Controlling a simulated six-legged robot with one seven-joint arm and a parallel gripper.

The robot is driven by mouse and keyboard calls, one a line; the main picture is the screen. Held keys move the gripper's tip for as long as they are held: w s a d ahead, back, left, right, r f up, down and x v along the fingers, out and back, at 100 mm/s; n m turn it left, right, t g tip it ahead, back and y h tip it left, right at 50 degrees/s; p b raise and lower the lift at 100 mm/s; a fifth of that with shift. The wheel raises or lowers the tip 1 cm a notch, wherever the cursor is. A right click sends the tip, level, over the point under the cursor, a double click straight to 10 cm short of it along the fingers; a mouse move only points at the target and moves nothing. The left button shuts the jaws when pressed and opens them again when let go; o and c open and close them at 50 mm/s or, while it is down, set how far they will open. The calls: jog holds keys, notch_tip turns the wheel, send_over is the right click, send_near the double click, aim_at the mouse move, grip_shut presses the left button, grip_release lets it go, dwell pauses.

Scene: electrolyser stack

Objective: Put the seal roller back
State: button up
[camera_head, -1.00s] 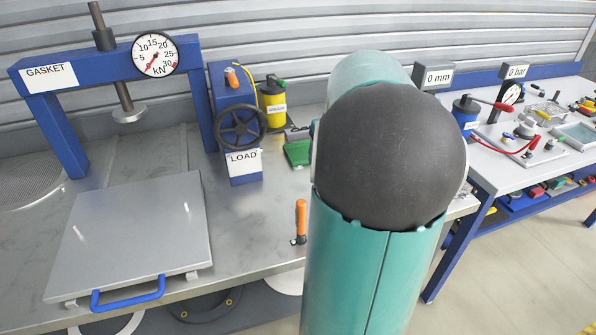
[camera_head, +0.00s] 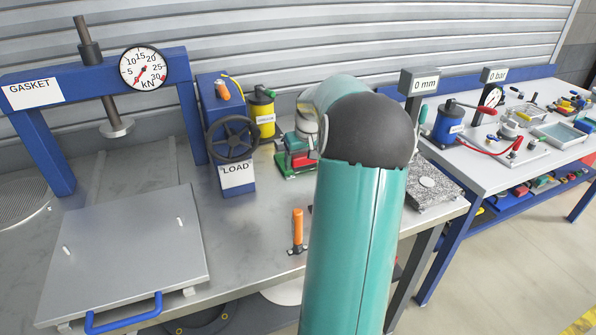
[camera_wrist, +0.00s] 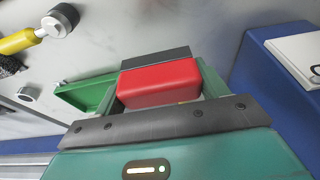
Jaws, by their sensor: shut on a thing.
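My gripper (camera_wrist: 163,92) is shut on a red block (camera_wrist: 160,83) with a dark grey strip along one side. The red block also shows in the head view (camera_head: 297,161), low at a green tray (camera_head: 290,172). That tray (camera_wrist: 82,94) lies just beside my fingers in the wrist view. I cannot tell whether the block touches it. I cannot tell for certain which thing is the seal roller. A tool with an orange handle (camera_head: 298,226) stands on the bench in front of the tray. A yellow-handled tool with a metal end (camera_wrist: 22,41) lies at the wrist view's upper left.
The blue LOAD unit (camera_head: 228,125) with its handwheel stands left of the tray. The GASKET press (camera_head: 95,88) and its flat plate (camera_head: 125,255) are further left. A speckled plate (camera_head: 435,190) lies right of my arm. My arm hides part of the bench.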

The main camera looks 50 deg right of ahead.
aim_at(297, 178)
jog(key=w+f, duration=0.1)
jog(key=w+d+f, duration=0.1)
jog(key=shift+f, duration=0.3)
jog(key=shift+s+a+x, duration=0.1)
jog(key=shift+x, duration=0.75)
jog(key=shift+s+a+x, duration=0.1)
jog(key=shift+a+x, duration=0.05)
jog(key=shift+x, duration=0.7)
jog(key=shift+f, duration=0.1)
jog(key=shift+f, duration=0.15)
jog(key=o, duration=0.9)
jog(key=shift+o, duration=0.2)
jog(key=v, duration=1.2)
